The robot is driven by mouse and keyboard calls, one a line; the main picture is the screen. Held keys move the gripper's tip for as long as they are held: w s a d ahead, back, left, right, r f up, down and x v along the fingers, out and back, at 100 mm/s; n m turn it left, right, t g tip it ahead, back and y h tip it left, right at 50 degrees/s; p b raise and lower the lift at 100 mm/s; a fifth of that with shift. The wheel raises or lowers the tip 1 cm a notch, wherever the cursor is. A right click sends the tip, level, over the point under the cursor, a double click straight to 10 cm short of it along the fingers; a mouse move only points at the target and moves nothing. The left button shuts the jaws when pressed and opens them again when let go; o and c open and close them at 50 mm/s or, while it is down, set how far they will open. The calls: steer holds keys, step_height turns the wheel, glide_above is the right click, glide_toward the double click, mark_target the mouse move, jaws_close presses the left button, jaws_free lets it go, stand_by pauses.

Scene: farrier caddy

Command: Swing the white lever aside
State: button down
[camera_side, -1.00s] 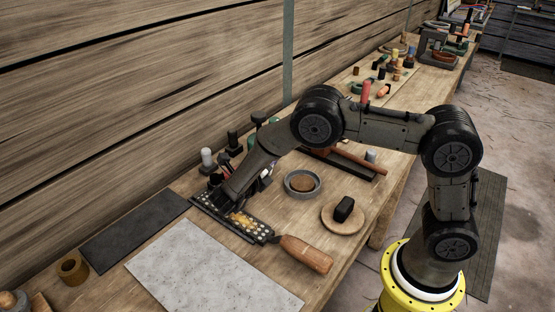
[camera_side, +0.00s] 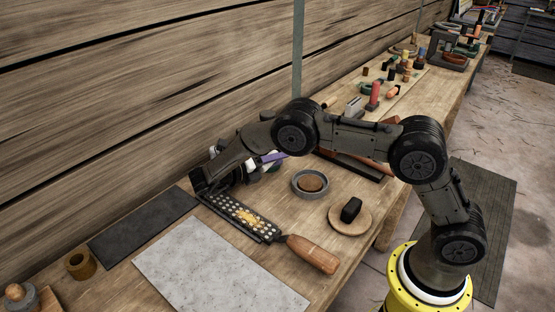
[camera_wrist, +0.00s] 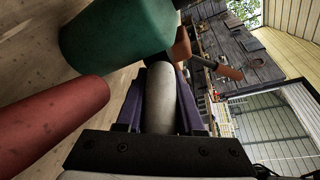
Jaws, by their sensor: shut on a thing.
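The white lever (camera_wrist: 160,98) shows in the wrist view as a pale, round-ended cylinder between the two purple fingers of my gripper (camera_wrist: 160,88). My gripper is shut on it. In the side view a purple finger of my gripper (camera_side: 273,157) shows behind my forearm. The lever cannot be made out there, since my arm covers that spot. The lever's base is hidden in both views.
A green cylinder (camera_wrist: 112,35) and a red cylinder (camera_wrist: 48,128) lie close to my gripper. A wooden-handled rasp (camera_side: 310,253), a round dish (camera_side: 310,184) and a black block on a round board (camera_side: 351,209) stand nearby. A grey slab (camera_side: 215,275) lies in front.

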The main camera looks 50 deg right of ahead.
steer(key=c, duration=0.5)
jaws_free()
